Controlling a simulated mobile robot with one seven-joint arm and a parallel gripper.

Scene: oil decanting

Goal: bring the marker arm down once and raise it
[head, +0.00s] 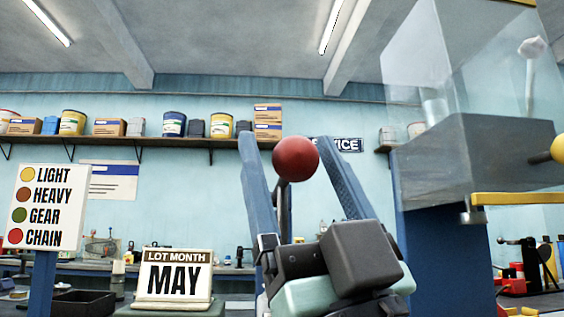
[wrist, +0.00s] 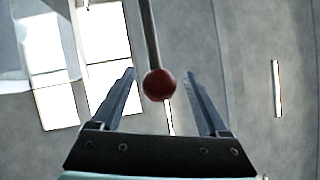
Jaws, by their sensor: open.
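A glossy red ball knob (head: 296,158) on a thin rod sits between the fingers of my gripper (head: 291,139). It looks like the end of the marker arm, though the rest of that arm is hidden. In the wrist view the ball (wrist: 160,85) hangs on its rod (wrist: 151,35) between the two fingertips. A gap shows on each side of the ball. My gripper (wrist: 160,74) is open, with its blue fingers spread and pointing upward in the head view.
A clear-topped tank (head: 470,160) with a yellow ball handle (head: 558,149) stands close on the right. A lot month sign reading MAY (head: 173,279) and a colour key board (head: 48,207) stand left. A shelf (head: 120,140) of tins and boxes runs along the back wall.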

